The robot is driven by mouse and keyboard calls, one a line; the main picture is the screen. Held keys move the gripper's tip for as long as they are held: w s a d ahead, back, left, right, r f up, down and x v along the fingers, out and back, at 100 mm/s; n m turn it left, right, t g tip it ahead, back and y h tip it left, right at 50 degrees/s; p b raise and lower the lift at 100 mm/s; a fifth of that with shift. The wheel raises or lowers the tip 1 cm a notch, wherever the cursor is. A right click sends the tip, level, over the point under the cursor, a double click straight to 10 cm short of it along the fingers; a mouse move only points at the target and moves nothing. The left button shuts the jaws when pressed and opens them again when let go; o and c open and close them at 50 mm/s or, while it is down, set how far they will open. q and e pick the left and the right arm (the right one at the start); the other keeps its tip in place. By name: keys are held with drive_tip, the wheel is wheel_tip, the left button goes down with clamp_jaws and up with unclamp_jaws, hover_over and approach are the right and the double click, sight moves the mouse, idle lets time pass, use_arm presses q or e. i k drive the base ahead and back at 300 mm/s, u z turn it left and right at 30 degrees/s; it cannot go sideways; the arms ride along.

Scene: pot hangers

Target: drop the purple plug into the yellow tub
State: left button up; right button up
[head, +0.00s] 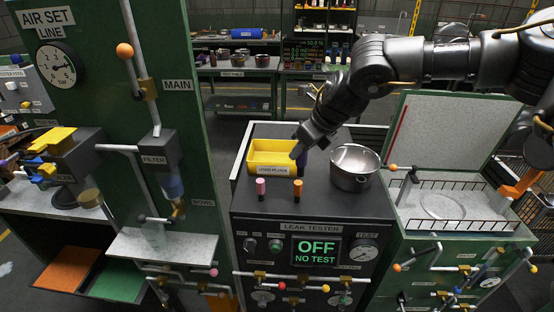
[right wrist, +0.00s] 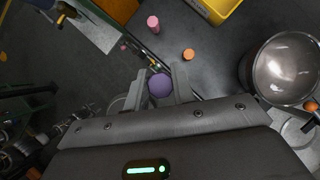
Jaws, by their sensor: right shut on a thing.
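The purple plug (head: 302,167) is held in my right gripper (head: 300,150), above the dark top of the leak tester. In the right wrist view the plug's round purple end (right wrist: 160,85) shows between the two fingers of the right gripper (right wrist: 160,88). The yellow tub (head: 262,146) stands on the tester top, just left of the gripper in the head view, with a "used plugs" label in front. The tub's edge also shows in the right wrist view (right wrist: 217,9). My left gripper is out of view.
A pink plug (head: 261,187) and an orange plug (head: 298,188) stand on the tester top in front of the tub. A metal pot (head: 351,180) stands to the right. A green panel (head: 105,90) rises at left, and an open-lidded tank (head: 445,205) is at right.

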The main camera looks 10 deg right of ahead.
sight(275, 157)
drive_tip(key=i, duration=0.95)
